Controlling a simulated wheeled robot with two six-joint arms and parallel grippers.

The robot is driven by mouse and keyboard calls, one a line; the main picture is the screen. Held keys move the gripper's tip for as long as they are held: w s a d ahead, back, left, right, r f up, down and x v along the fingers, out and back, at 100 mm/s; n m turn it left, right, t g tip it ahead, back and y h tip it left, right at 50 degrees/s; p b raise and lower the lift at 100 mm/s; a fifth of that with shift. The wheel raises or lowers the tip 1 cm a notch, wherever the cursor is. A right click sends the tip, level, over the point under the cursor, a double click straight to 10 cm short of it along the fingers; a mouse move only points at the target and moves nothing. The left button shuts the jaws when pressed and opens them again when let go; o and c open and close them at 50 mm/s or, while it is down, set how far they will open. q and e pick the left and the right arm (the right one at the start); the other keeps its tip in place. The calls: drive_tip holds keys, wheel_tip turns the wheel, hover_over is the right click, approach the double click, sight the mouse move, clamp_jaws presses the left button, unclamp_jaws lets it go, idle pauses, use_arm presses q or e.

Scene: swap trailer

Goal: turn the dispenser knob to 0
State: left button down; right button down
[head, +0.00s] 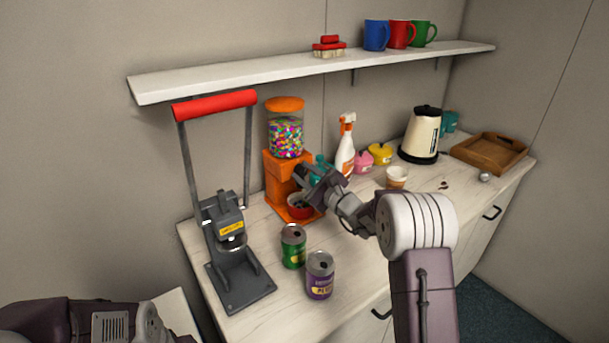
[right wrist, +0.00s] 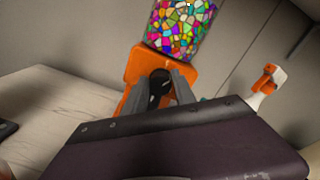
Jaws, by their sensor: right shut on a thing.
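The orange candy dispenser (head: 277,180) stands on the counter against the wall, its clear jar full of coloured candy. Its dark knob (right wrist: 159,88) shows in the right wrist view on the orange front. My right gripper (head: 303,178) is at the front of the dispenser, its fingers shut on the knob. In the right wrist view the two grey fingers sit on either side of it. I cannot read the knob's setting.
A can crusher (head: 238,275) with a red handle stands left of the dispenser. A green can (head: 292,247) and a purple can (head: 320,276) stand in front. A spray bottle (head: 345,150), kettle (head: 421,135) and wooden tray (head: 492,152) are right. A shelf (head: 220,80) runs above.

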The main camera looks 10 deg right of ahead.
drive_tip(key=c, duration=1)
unclamp_jaws()
drive_tip(key=shift+c, duration=0.2)
drive_tip(key=shift+s, duration=0.1)
drive_tip(key=b+v, duration=0.1)
drive_tip(key=v, duration=0.8)
drive_tip(key=shift+b, duration=0.35)
